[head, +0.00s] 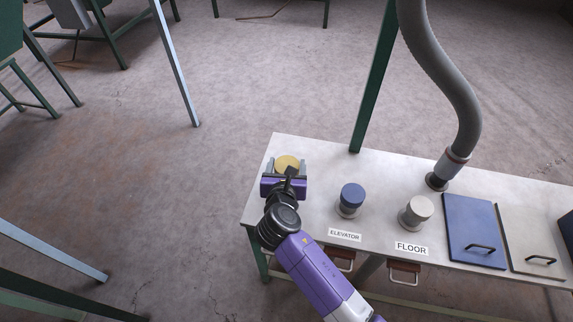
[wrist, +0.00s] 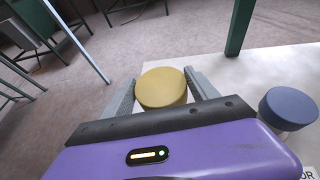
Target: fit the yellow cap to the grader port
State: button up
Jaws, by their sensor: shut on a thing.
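The yellow cap (head: 287,161) is a short round disc near the left end of the white table. It also shows in the wrist view (wrist: 162,87), between the two grey fingers. My gripper (head: 286,166) is shut on the yellow cap from its sides. No port labelled grader can be read; my gripper and arm cover the table below the cap. I cannot tell whether the cap touches anything beneath it.
A blue cap (head: 352,195) sits on the port labelled ELEVATOR, close right of my gripper. A whitish cap (head: 419,208) sits on the FLOOR port. A grey hose (head: 440,75) meets the table (head: 322,158) behind. Blue (head: 474,226) and beige (head: 530,232) lids lie at right.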

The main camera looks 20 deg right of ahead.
jog(key=shift+f+b, duration=1.95)
jog(key=shift+b, duration=0.05)
jog(key=shift+f+b, duration=0.5)
jog(key=shift+f, duration=0.95)
jog(key=o, duration=1.4)
jog(key=shift+s, duration=0.1)
jog(key=v, duration=0.7)
jog(key=shift+s+a, duration=0.2)
jog(key=shift+r, duration=0.15)
